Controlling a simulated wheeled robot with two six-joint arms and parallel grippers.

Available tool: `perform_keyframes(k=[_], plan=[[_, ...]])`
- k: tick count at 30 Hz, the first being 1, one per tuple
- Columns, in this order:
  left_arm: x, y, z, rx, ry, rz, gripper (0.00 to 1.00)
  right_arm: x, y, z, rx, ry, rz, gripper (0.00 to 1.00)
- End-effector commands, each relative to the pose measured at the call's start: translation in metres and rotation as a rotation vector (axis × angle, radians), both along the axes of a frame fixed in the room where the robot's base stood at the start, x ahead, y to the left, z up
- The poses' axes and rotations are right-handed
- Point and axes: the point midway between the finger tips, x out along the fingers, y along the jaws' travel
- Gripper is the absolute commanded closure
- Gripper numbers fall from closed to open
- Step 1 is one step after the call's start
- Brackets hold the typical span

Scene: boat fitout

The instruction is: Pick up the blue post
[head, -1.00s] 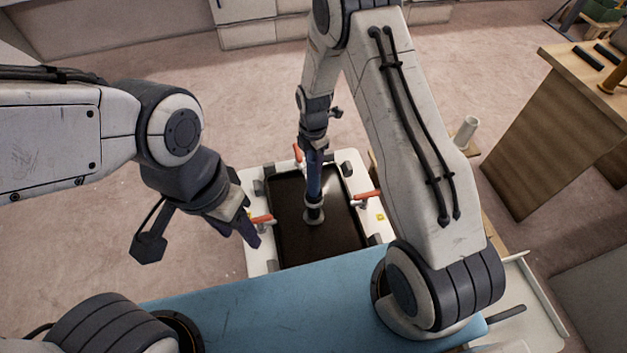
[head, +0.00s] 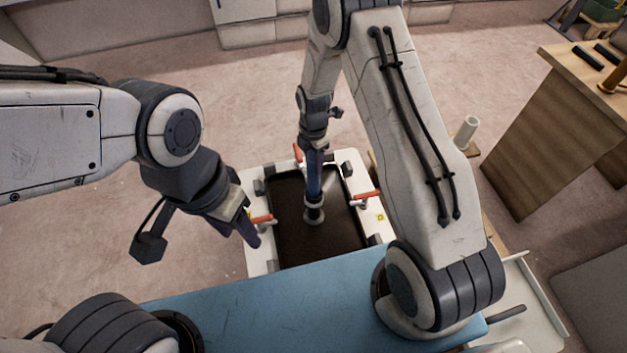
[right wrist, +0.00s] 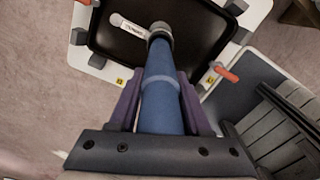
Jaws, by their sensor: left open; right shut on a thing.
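The blue post (head: 314,182) stands roughly upright over the black panel (head: 290,240) in the white frame, its grey lower end at the panel; I cannot tell whether it touches. In the right wrist view the blue post (right wrist: 163,95) runs between the purple fingers of my right gripper (right wrist: 160,105), which is shut on it. In the head view the right gripper (head: 313,153) is around the post's upper part, partly hidden by the arm. My left gripper (head: 247,232) is open and empty at the frame's left side.
Orange-handled clamps (head: 366,196) sit on the white frame (head: 376,222). A white label piece (right wrist: 127,25) lies on the panel. A blue surface (head: 260,300) is in front. A wooden bench (head: 560,130) stands at the right. Open floor lies at the left.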

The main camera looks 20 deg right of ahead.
Motion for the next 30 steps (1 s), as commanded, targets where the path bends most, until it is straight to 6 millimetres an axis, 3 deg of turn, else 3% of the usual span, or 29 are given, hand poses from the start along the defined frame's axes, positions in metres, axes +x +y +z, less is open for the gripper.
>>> perform_keyframes(k=[16,30], plan=[[0.0,0.0,0.001,0.0,0.0,0.0,0.5,0.002,0.0,0.008,0.001,-0.005,0.0,1.0],[0.0,0.0,0.009,0.0,0.0,0.0,0.5,0.001,0.0,0.089,0.001,-0.004,0.0,1.0]])
